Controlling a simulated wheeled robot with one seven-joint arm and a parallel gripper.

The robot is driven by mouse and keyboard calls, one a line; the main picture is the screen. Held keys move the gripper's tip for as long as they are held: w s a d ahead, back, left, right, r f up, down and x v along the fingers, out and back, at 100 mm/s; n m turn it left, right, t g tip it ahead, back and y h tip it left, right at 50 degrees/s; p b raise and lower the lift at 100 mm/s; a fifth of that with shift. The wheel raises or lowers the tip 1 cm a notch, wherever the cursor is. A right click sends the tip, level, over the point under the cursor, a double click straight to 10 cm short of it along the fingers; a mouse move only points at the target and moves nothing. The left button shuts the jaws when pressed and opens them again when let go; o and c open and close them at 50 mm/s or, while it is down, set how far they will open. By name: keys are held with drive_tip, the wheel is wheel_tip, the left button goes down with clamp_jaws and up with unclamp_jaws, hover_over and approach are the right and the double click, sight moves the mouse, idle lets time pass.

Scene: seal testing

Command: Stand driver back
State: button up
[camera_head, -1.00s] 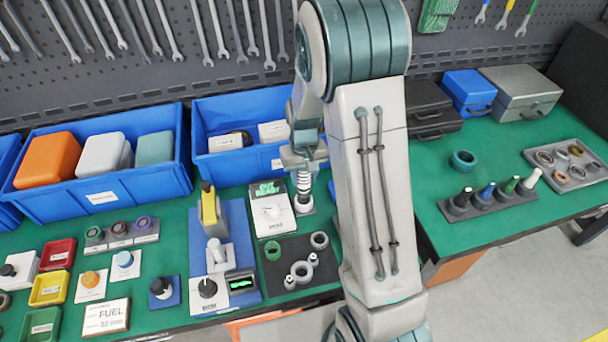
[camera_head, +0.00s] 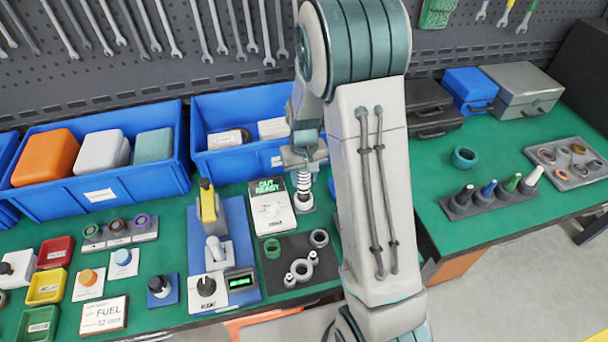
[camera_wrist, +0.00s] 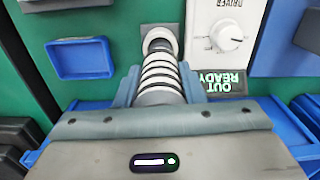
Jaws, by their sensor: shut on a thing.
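The driver (camera_wrist: 158,78), a cylinder with black and white bands, stands upright between the fingers of my gripper (camera_wrist: 158,92) in the wrist view. My gripper (camera_head: 303,166) is shut on it in the head view, partly hidden by my arm. The driver (camera_head: 303,184) points down at a small grey stand plate (camera_wrist: 158,28), and its lower end is at a white ring there. I cannot tell whether it is fully seated. The driver's control box (camera_head: 270,210) stands just left of it, with a dial and a green "OUT READY" display (camera_wrist: 222,82).
A blue bin (camera_head: 235,165) stands close behind the driver. A dark tray with rings (camera_head: 282,282) lies in front, and a blue press fixture (camera_head: 238,225) stands to the left.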

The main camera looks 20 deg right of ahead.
drive_tip(key=shift+f+b, duration=0.8)
drive_tip(key=shift+b, duration=0.1)
idle(1.2)
drive_tip(key=o, duration=1.1)
drive_tip(key=shift+o, duration=0.2)
wheel_tip(320, 180, up, 9)
drive_tip(key=p, duration=0.6)
